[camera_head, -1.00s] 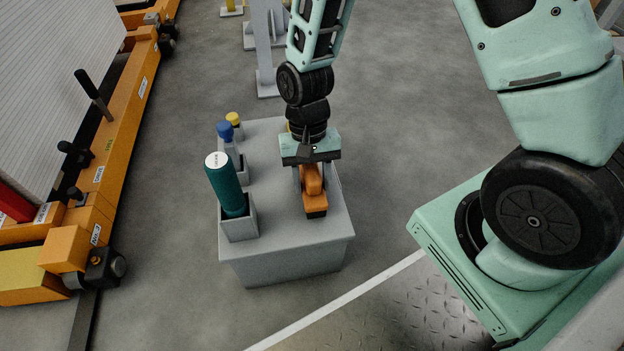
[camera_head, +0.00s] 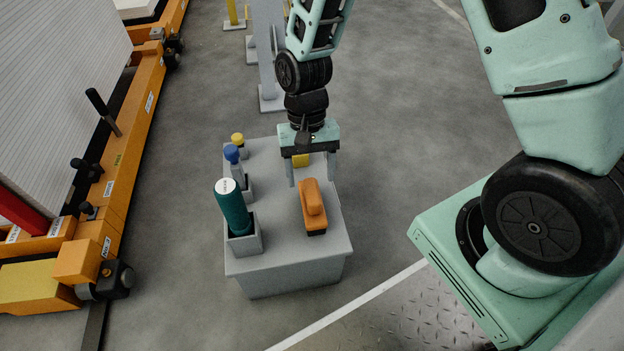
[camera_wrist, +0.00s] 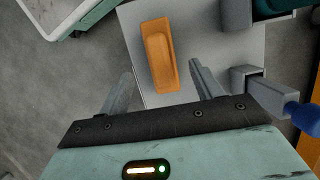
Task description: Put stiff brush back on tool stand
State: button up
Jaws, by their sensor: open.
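The stiff brush, with an orange body and handle (camera_head: 313,203) and dark bristles at its near end, lies on the top of the grey tool stand (camera_head: 283,262). In the wrist view the brush (camera_wrist: 159,56) lies on the stand top (camera_wrist: 212,42) beyond my fingers. My gripper (camera_head: 311,177) is open and empty, behind and above the brush, apart from it. In the wrist view its two fingers (camera_wrist: 158,82) are spread wide, with the brush past their tips.
A teal cylinder with a white cap (camera_head: 235,210) stands in a grey holder on the stand's left. Orange machinery (camera_head: 130,140) lies left.

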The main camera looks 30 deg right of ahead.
jog(key=p+v, duration=0.2)
jog(key=v, duration=0.2)
jog(key=shift+w+r, duration=0.1)
jog(key=shift+r, duration=0.25)
jog(key=s+a+r+n+t, duration=0.1)
jog(key=s+a+r+n, duration=0.2)
jog(key=s+r+n, duration=0.2)
jog(key=s+a+r+n+t, duration=0.2)
jog(key=s+a+r+n, duration=0.2)
jog(key=s+r, duration=0.7)
jog(key=shift+n, duration=1.1)
notch_tip(320, 180, up, 44)
jog(key=p, duration=4.3)
jog(key=shift+p, duration=0.35)
